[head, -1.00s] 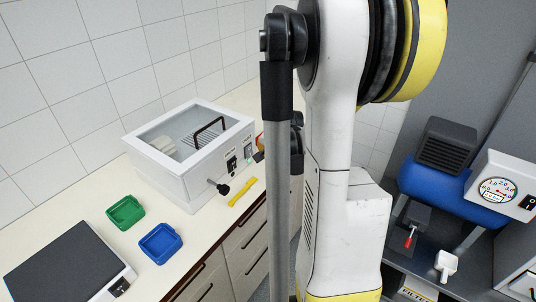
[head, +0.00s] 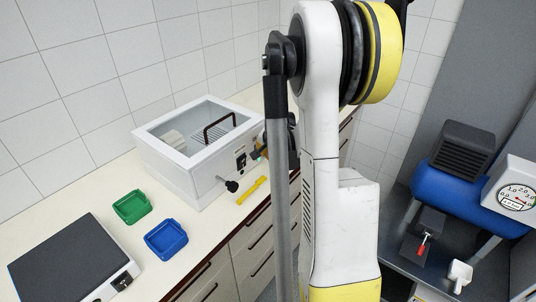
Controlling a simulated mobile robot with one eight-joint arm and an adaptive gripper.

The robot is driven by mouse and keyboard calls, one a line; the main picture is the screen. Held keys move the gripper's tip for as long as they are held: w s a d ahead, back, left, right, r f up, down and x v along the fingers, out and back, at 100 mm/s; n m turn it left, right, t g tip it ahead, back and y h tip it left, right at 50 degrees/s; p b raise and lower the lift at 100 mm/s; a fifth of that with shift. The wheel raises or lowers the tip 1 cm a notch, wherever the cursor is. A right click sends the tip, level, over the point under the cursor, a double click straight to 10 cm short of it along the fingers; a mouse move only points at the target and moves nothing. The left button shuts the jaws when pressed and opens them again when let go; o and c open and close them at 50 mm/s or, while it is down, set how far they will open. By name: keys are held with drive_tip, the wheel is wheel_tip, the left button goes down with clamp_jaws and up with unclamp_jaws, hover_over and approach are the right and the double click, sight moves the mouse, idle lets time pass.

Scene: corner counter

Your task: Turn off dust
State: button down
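A white box with a glass lid and dark handle (head: 205,140) stands on the counter against the tiled wall. Its front panel carries a black switch (head: 241,161), and a small greenish switch (head: 255,155) shows to its right, too small to read. A black knob (head: 230,185) sticks out below. The dark end of what looks like my gripper (head: 263,147) shows beside the panel's right side, close to the greenish switch. My arm hides most of it. I cannot tell whether it touches the switch or whether its fingers are open.
A yellow tool (head: 252,190) lies before the box. A green tray (head: 132,207), a blue tray (head: 166,240) and a flat dark-topped device (head: 72,262) stand on the counter to the left. At right, a blue tank with a gauge (head: 460,200) stands on a grey bench.

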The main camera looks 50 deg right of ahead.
drive_tip(key=shift+w+f+b, duration=0.35)
drive_tip(key=shift+f+t+b, duration=0.15)
drive_tip(key=shift+t+b, duration=0.25)
drive_tip(key=shift+b, duration=0.05)
drive_tip(key=shift+w+r, duration=0.1)
drive_tip(key=shift+r, duration=0.15)
drive_tip(key=shift+r+p, duration=0.1)
drive_tip(key=shift+p, duration=0.25)
drive_tip(key=shift+r+p, duration=0.45)
drive_tip(key=shift+r, duration=0.3)
